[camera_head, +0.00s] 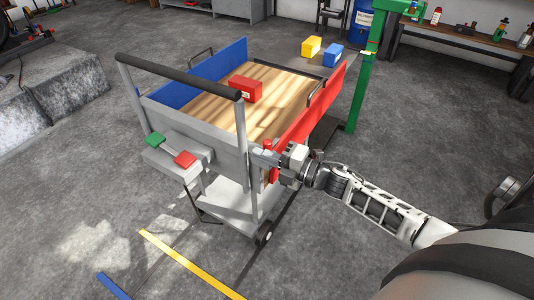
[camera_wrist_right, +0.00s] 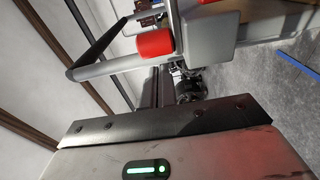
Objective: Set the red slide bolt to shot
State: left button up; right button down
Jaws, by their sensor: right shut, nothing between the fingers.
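A cart (camera_head: 190,125) with a wooden deck has a red side panel (camera_head: 325,100) on its right. At its near right corner, a small red knob (camera_head: 267,145) shows, which looks like part of the red slide bolt. My left gripper is not in view.
A red box (camera_head: 245,89) lies on the deck. A blue side panel (camera_head: 215,66) and a dark push handle (camera_head: 180,75) border the cart. A green post (camera_head: 363,85) stands close to its right. Yellow (camera_head: 311,46) and blue boxes (camera_head: 333,55) stand beyond.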

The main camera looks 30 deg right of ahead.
jog(key=s+a+v, duration=0.1)
jog(key=v, duration=0.8)
jog(key=shift+s+a+b, duration=0.2)
jog(key=shift+a+b, duration=0.05)
jog(key=shift+b, duration=0.05)
jog(key=s+a+f+m+g+h, duration=0.2)
jog(key=s+a+m, duration=0.3)
jog(key=a+m, duration=0.3)
jog(key=s+a+f+m+g+h, duration=0.2)
jog(key=s+a+f+m+h, duration=0.2)
jog(key=a+m, duration=0.4)
jog(key=s+m, duration=0.1)
jog(key=m, duration=0.5)
jog(key=shift+a+g, duration=0.2)
jog(key=shift+g, duration=0.1)
jog(key=shift+w, duration=0.1)
